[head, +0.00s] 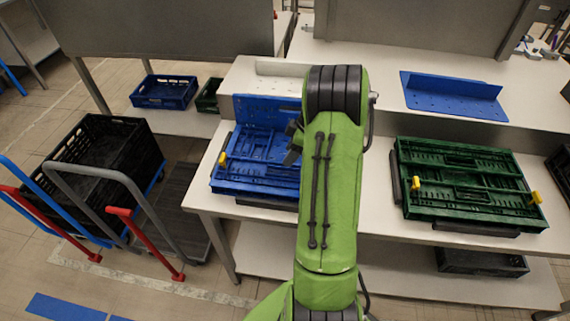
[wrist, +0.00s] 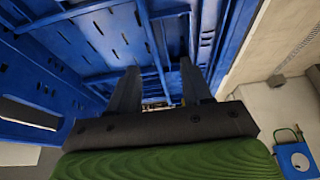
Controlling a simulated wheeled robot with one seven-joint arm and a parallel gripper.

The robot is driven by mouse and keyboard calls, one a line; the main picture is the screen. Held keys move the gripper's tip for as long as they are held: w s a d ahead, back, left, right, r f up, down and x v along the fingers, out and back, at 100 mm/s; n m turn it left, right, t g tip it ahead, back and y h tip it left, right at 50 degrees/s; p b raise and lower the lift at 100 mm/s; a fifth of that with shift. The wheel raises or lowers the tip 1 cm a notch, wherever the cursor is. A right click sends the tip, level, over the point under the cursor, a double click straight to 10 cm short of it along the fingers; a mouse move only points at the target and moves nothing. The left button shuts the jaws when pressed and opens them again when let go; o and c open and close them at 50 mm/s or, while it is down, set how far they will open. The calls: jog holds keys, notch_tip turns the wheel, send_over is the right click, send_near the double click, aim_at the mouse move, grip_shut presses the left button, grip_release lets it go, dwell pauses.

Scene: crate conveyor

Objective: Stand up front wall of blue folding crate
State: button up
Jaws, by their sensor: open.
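The blue folding crate (head: 228,182) lies on the white table left of my arm. A blue wall panel (head: 262,108) stands up at its back, and the other visible panels lie flat inside. A yellow latch (head: 222,159) shows on its left side. My arm hides the crate's right part. My gripper (head: 291,143) is over the crate's right part, mostly hidden in the head view. In the wrist view my gripper (wrist: 160,82) is open, with its two dark fingers apart close to the blue slotted panels (wrist: 95,45). I cannot tell whether they touch.
A folded green crate (head: 470,205) with yellow latches sits on the table to the right. A blue angled panel (head: 452,95) lies on the raised shelf. A small blue crate (head: 165,92) is at back left. A black crate (head: 100,145) stands on a trolley at left.

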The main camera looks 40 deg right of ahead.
aim_at(282, 177)
jog(key=x, duration=0.4)
jog(key=shift+f+b, duration=0.25)
jog(key=shift+b, duration=0.1)
grip_shut()
